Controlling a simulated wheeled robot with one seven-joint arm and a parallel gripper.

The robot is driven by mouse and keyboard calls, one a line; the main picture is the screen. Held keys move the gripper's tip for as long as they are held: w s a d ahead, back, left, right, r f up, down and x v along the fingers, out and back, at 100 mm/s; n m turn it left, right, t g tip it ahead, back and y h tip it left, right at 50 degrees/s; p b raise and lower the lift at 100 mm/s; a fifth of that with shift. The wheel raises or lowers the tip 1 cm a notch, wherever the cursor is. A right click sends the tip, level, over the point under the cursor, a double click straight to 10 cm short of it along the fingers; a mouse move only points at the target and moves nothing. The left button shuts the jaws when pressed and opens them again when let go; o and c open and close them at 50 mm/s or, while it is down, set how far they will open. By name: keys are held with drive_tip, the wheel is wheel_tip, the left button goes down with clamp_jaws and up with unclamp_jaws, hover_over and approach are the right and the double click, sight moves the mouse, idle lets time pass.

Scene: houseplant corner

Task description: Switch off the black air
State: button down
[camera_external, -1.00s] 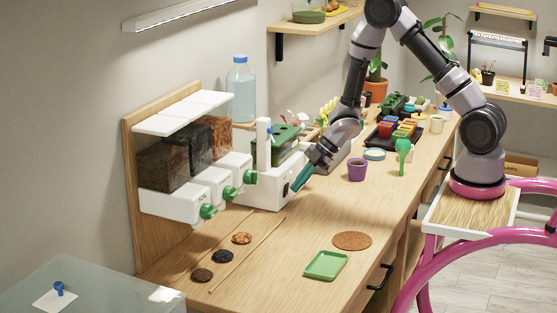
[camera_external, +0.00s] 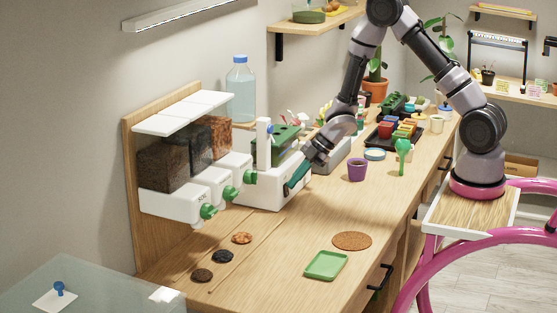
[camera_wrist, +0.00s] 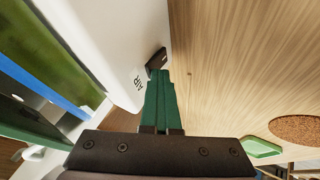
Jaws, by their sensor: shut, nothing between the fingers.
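The black switch (camera_wrist: 157,59) sticks out of the white box (camera_wrist: 118,40) next to the printed word AIR in the wrist view. In the external view the white box (camera_external: 262,190) stands on the bench by the dispensers, and the switch is mostly hidden by my fingers. My gripper (camera_external: 290,190) is shut and empty, its teal fingers angled down at the box's front side. In the wrist view the closed fingertips (camera_wrist: 160,73) are right at the switch; I cannot tell whether they touch it. Which way the switch is set is not clear.
Dispensers with green taps (camera_external: 208,211) stand left of the box. A purple pot (camera_external: 357,170) and a green scoop (camera_external: 402,150) stand to the right. A green tray (camera_external: 326,265) and a cork mat (camera_external: 352,240) lie in front. The bench between is largely clear.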

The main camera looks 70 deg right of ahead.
drive_tip(key=shift+r, duration=0.55)
drive_tip(key=s+a+v, duration=0.1)
drive_tip(key=v, duration=1.1)
drive_tip(key=shift+d, duration=0.1)
